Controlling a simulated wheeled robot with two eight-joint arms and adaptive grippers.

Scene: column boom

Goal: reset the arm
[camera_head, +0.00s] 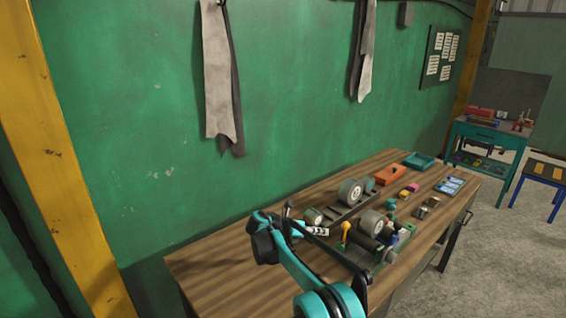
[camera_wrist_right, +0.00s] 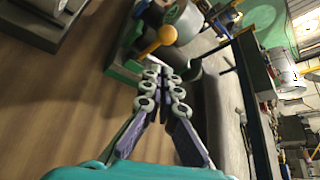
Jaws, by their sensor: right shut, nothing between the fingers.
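My right arm reaches up from the bottom of the head view, teal and black. Its gripper (camera_head: 318,231) is above the wooden workbench (camera_head: 215,262), near the machine with rollers. In the right wrist view the right gripper (camera_wrist_right: 164,75) has its fingers together with nothing between them. Just beyond the fingertips is a yellow-orange knob (camera_wrist_right: 167,35) on a lever; whether they touch it I cannot tell. The knob also shows in the head view (camera_head: 346,227). My left gripper is not in view.
On the bench stand grey wheels (camera_head: 350,191), an orange box (camera_head: 390,175), a teal tray (camera_head: 419,160) and blue-white packets (camera_head: 449,185). The bench's left end is bare. A green wall (camera_head: 130,130) with hanging cloths (camera_head: 217,75) stands behind. Open floor (camera_head: 500,260) lies right.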

